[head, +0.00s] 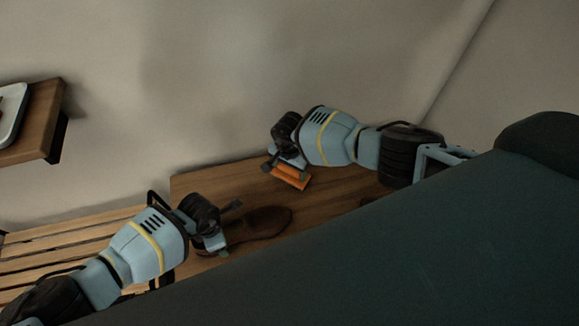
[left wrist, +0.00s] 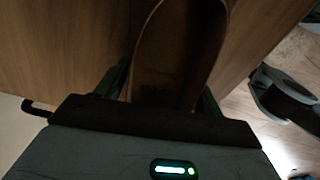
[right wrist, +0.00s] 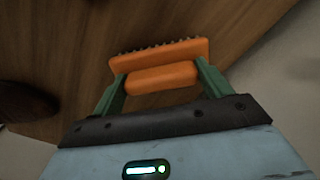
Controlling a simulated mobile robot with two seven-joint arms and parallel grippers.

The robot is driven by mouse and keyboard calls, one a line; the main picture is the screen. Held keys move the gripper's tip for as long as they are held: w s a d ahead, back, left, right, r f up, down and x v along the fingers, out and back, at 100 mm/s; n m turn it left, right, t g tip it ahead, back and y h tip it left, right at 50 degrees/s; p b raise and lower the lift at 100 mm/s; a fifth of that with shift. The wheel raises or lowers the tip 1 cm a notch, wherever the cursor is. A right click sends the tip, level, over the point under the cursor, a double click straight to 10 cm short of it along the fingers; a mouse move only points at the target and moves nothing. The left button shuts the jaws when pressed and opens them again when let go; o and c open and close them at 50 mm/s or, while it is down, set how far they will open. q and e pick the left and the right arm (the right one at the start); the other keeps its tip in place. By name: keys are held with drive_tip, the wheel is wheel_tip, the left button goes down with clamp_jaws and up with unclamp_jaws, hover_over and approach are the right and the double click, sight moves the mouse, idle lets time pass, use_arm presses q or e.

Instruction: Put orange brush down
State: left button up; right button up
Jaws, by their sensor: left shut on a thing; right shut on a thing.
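The orange brush (head: 291,178) is in my right gripper (head: 280,170), over the far part of the wooden surface near the wall. In the right wrist view the brush (right wrist: 155,68) sits between the two green fingers (right wrist: 156,88), bristles facing away from my wrist. Whether it touches the wood is unclear. My left gripper (head: 222,228) is shut on a brown leather shoe (head: 262,225) at its opening end. In the left wrist view the shoe (left wrist: 178,50) lies between the fingers.
The wooden bench top (head: 215,183) has free room between the shoe and the brush. A slatted wooden rack (head: 60,245) stands at the left. A wall shelf (head: 40,125) holds a tray (head: 12,112). A dark shoe-like shape (right wrist: 25,102) shows in the right wrist view.

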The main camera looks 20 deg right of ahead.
sight(289, 168)
drive_tip(key=shift+f, duration=0.1)
drive_tip(key=o, duration=0.9)
wheel_tip(289, 168, up, 12)
drive_tip(key=shift+a+r, duration=0.1)
drive_tip(key=shift+r, duration=0.05)
idle(0.5)
